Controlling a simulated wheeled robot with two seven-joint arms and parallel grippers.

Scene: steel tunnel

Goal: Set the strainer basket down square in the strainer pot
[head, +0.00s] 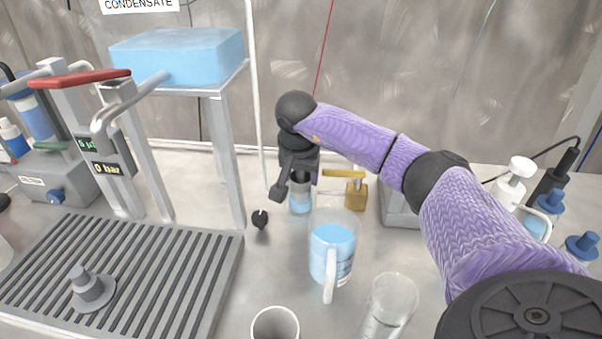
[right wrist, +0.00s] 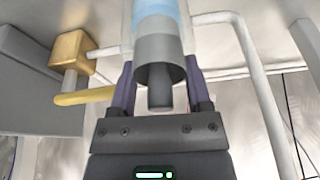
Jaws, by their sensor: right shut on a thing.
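My right gripper (head: 297,185) points down over a clear, round pot with blue liquid (head: 300,206), which looks like the strainer pot. In the right wrist view the two fingers of my right gripper (right wrist: 160,85) are shut on a grey cylinder with a darker knob (right wrist: 158,58), which looks like the strainer basket. Beyond it, and in line with it, is the clear pot with blue liquid (right wrist: 160,14). The gripper hides most of the basket in the head view. I cannot tell whether the basket is seated or square. My left gripper is out of view.
A brass valve with a yellow lever (head: 355,190) stands close right of the pot. A measuring jug of blue liquid (head: 332,250), a clear glass (head: 388,305) and a white cup (head: 275,324) stand in front. A slotted drain grate (head: 150,255) lies left.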

